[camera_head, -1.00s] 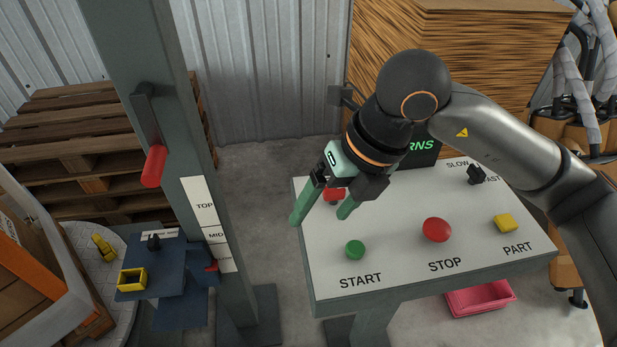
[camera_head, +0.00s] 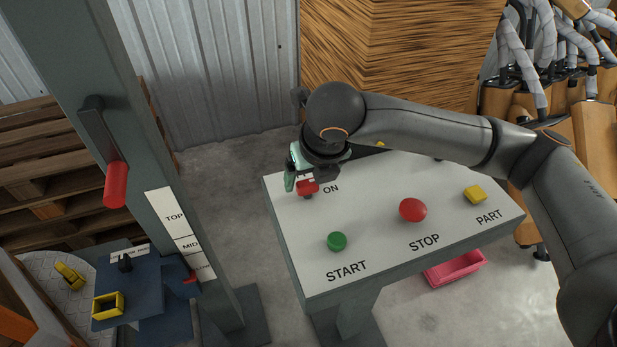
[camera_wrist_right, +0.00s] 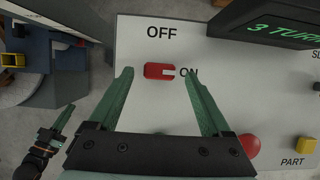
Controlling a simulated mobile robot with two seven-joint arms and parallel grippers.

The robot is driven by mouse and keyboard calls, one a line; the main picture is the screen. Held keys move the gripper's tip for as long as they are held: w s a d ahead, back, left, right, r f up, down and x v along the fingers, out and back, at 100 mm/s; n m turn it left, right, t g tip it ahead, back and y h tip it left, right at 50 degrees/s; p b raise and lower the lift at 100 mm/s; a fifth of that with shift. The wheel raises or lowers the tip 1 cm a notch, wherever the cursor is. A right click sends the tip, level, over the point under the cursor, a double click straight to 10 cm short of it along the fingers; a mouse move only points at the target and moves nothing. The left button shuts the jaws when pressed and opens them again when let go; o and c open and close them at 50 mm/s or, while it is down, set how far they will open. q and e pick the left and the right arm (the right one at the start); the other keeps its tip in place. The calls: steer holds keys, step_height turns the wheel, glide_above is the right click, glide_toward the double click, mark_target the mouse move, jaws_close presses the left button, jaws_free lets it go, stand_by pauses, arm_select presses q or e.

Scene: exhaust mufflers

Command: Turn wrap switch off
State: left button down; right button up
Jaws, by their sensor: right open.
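The red wrap switch (camera_head: 307,187) sits on the far left part of the white panel (camera_head: 370,215). In the right wrist view the switch (camera_wrist_right: 160,71) lies level, with OFF printed above it and ON at its right end. My right gripper (camera_head: 292,183) is open over it. In the right wrist view my right gripper's green fingers (camera_wrist_right: 159,74) are spread, one on each side of the switch, with nothing held. A green finger of my left gripper (camera_wrist_right: 60,122) shows at the lower left of that view; its opening is unclear.
The panel also has a green START button (camera_head: 337,241), a red STOP button (camera_head: 412,210) and a yellow PART button (camera_head: 475,195). A turns display (camera_wrist_right: 275,28) stands at the panel's back. A grey post (camera_head: 120,130) with a red-handled lever rises left of the panel.

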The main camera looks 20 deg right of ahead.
steer(key=shift+x, duration=1)
jaws_close()
